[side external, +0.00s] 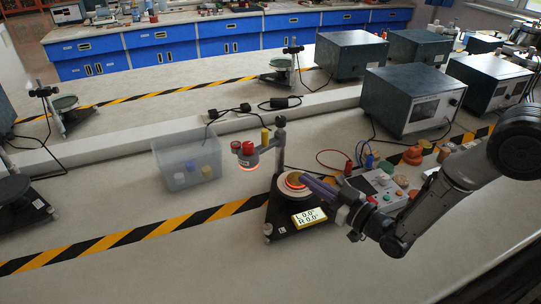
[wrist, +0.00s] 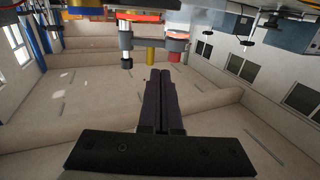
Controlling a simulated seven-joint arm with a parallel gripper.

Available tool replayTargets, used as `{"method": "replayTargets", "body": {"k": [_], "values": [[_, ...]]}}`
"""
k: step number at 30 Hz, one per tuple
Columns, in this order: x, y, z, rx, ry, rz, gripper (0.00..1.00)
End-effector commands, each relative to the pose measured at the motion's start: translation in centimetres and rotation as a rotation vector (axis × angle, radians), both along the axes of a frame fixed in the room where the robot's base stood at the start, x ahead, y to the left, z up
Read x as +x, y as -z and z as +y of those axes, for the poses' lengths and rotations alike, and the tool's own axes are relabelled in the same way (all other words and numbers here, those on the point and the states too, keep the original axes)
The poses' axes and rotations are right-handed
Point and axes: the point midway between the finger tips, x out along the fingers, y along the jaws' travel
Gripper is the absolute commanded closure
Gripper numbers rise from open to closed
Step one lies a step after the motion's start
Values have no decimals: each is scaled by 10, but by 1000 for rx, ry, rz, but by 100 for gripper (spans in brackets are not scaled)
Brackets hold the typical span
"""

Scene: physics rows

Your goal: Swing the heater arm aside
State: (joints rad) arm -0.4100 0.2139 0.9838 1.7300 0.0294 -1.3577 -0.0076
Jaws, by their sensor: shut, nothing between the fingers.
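The heater arm (side external: 263,149) reaches left from an upright post (side external: 281,145) on a black stand. Its head (side external: 246,153) glows red underneath and hangs over bare bench, left of the round plate (side external: 294,184), which has a glowing orange centre. My gripper (side external: 304,179) is shut and empty, its fingers pointing left at the plate's right side; whether they touch it I cannot tell. In the wrist view the shut fingers (wrist: 159,72) point up the picture. The heater head (wrist: 127,40) appears beyond their tips, upside down, with a red glow (wrist: 139,17).
A yellow display (side external: 309,217) sits on the stand's front. A clear bin (side external: 188,172) stands left of the heater head. A control box (side external: 378,189) with cables is close to my gripper. Grey instruments (side external: 410,101) stand behind. The front bench is clear.

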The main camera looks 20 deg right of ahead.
Motion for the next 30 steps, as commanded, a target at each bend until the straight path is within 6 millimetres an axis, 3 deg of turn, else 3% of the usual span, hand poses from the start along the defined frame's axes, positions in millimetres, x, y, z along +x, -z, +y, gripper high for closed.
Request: {"method": "replayTargets", "body": {"k": [18,24,30], "values": [[103,0,40,1,1,-1,100],[121,0,48,1,1,0,100],[126,0,50,1,1,1,100]]}}
